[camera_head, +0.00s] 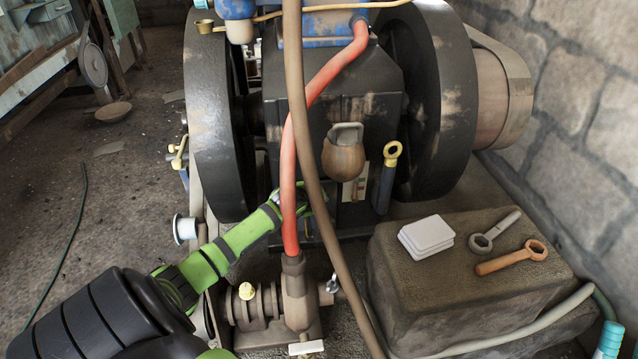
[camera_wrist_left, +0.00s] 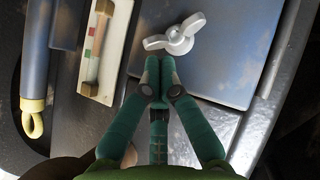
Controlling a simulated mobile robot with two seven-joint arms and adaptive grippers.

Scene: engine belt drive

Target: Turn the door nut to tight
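The door nut (camera_wrist_left: 178,38), a silver wing nut, sits on a dark blue-grey door plate (camera_wrist_left: 230,50) in the left wrist view. Its wings run roughly across the picture, from lower left to upper right. My left gripper (camera_wrist_left: 160,66) has its green fingertips together, just below and left of the nut. I see nothing between the fingertips, and cannot tell whether they touch the nut. In the head view my left gripper (camera_head: 292,205) is at the lower front of the engine, behind the red hose, and I cannot make out the nut there. My right gripper is not in view.
A red hose (camera_head: 291,180) and brown hose (camera_head: 310,170) hang before the engine. A yellow-ended handle (camera_head: 389,165) and a gauge strip (camera_wrist_left: 103,45) are left of the door in the wrist view. Wrenches (camera_head: 512,258) and a white stack (camera_head: 427,236) lie on a stone block (camera_head: 440,290).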

